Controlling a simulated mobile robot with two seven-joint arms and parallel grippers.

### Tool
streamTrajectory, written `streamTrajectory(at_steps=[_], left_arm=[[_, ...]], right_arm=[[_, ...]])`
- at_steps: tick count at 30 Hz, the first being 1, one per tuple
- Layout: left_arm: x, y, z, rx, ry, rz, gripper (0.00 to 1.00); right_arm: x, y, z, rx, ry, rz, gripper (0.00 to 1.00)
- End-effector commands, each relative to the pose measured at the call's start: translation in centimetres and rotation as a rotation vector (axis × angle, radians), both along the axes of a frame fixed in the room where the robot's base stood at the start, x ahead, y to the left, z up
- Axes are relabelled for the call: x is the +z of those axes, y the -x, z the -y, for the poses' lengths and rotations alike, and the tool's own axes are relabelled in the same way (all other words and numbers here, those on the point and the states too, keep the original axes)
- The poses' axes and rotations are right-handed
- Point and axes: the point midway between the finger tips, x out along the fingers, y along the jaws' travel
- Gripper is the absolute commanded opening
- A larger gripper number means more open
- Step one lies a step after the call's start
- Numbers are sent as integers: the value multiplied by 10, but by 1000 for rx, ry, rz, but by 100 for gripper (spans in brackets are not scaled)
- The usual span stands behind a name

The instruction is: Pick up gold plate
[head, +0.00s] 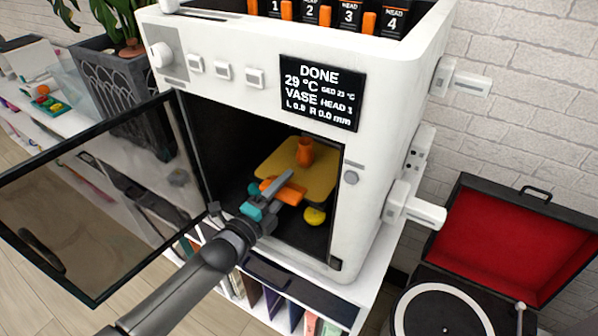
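The gold plate (322,178) lies inside the open white printer, with a small orange vase (305,152) standing upright on it. My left gripper (290,184) reaches in through the printer's doorway from the lower left. Its fingers overlap the plate's front edge in the picture and hide part of it. I cannot tell whether they touch the plate or how far apart they are. A small rounded yellow piece (314,215) shows just in front of the plate, right of the gripper; whether it joins the plate is unclear. My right gripper is not in view.
The printer's glass door (95,200) stands swung open to the left of my arm. The printer's white body (375,130) frames the doorway tightly on the right. A record player with a red-lined lid (510,240) stands at right. A dark planter (120,95) stands at left.

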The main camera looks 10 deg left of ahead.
Motion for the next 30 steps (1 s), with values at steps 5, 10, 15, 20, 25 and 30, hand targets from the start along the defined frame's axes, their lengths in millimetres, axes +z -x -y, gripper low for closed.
streamTrajectory(at_steps=[5, 10, 15, 20, 25, 30], left_arm=[[0, 0, 0, 0, 0, 0, 32], [0, 0, 0, 0, 0, 0, 13], [0, 0, 0, 0, 0, 0, 0], [0, 0, 0, 0, 0, 0, 0], [2, 0, 0, 0, 2, 4, 0], [8, 0, 0, 0, 2, 5, 0]], right_arm=[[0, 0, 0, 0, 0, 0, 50], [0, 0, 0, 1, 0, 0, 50], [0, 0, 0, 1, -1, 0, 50], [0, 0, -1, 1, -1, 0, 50], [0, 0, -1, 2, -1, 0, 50], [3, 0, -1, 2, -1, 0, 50]])
